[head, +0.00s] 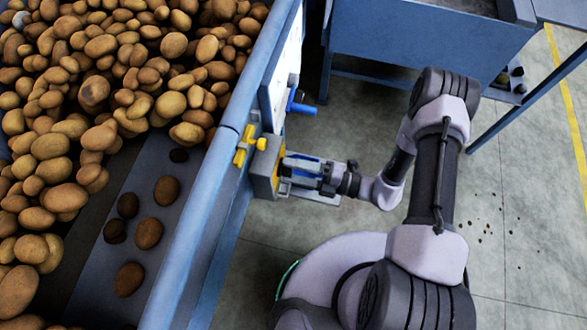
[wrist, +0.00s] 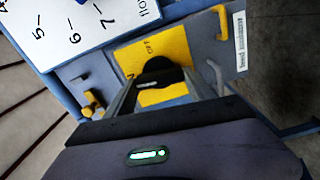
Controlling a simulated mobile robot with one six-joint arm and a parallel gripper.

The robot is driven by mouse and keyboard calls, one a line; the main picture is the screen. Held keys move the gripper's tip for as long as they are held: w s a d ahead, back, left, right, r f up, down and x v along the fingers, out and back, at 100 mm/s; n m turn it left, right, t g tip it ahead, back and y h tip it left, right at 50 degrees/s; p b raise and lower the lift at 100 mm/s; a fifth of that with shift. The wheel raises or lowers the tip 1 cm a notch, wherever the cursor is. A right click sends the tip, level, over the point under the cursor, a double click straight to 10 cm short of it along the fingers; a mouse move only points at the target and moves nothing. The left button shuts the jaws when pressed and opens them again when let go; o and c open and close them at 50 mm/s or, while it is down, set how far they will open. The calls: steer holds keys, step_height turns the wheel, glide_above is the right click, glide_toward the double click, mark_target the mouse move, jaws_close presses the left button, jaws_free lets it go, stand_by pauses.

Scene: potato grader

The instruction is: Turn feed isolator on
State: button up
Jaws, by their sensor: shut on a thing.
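The isolator is a grey box (head: 262,178) on the blue side of the potato machine in the head view. In the wrist view its face carries a yellow plate (wrist: 138,52) with a black rotary knob (wrist: 158,72) at its middle. Small lettering shows on the plate above the knob, partly hidden and hard to read. My gripper (head: 286,169) reaches the box from the right. In the wrist view the fingers of my gripper (wrist: 163,88) are on either side of the knob and shut on it. My gripper body hides the lower part of the box.
A yellow handle (head: 243,147) and a blue lever (head: 301,108) sit close by on the machine. A white numbered panel (wrist: 72,30) is at upper left in the wrist view. Potatoes (head: 95,90) fill the hopper. Open floor (head: 300,225) lies right of the machine.

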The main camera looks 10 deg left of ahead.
steer(key=shift+n, duration=0.6)
steer(key=shift+f+n, duration=0.1)
steer(key=shift+n, duration=0.2)
steer(key=o, duration=1.4)
steer(key=d+p, duration=0.1)
steer(key=d, duration=0.4)
steer(key=s+d+p, duration=0.1)
steer(key=d, duration=1.1)
steer(key=shift+s+d+p, duration=0.2)
steer(key=shift+d+p, duration=0.05)
steer(key=shift+p, duration=0.15)
